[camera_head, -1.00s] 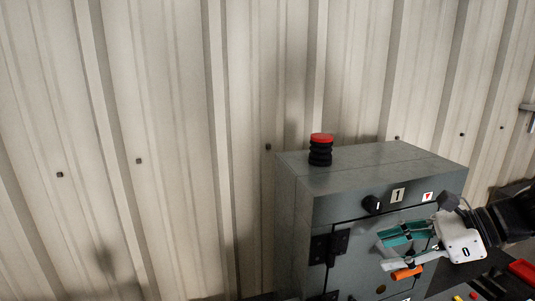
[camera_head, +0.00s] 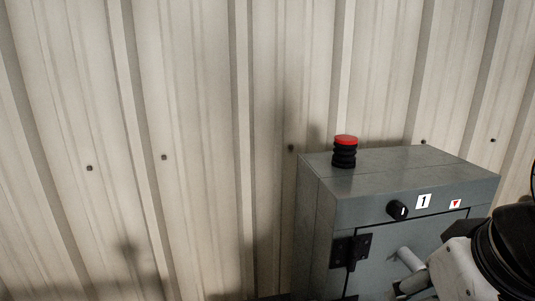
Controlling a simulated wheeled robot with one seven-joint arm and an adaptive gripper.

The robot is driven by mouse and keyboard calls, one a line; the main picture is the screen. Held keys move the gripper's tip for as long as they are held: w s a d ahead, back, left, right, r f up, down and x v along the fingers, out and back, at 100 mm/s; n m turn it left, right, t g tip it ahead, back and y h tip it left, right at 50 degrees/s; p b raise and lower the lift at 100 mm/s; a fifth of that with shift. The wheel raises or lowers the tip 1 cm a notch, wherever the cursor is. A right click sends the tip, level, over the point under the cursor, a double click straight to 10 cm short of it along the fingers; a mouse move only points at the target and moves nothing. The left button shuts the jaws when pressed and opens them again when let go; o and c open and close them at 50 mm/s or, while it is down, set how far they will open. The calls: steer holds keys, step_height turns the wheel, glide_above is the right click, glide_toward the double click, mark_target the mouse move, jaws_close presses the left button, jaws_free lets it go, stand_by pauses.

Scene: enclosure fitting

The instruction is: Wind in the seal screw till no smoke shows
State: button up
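The grey enclosure (camera_head: 372,208) stands against the wall, with a black knob (camera_head: 397,210), a "1" label and a small label with a red triangle on its upper front. I cannot pick out the seal screw. No clear smoke shows; dark soft patches on the wall look like shadows. My gripper (camera_head: 412,279) is only partly in view at the lower right, in front of the enclosure's door. Its white body shows, but its fingers are not clear. A pale cylinder (camera_head: 408,257) and a small reddish-brown patch (camera_head: 401,289) lie beside it.
A black ribbed stack with a red top (camera_head: 345,152) stands on the enclosure's top. A black hinge (camera_head: 351,251) is at the door's left side. The corrugated wall (camera_head: 185,120) fills the back. The space left of the enclosure is free.

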jaws_close()
stand_by(1.4)
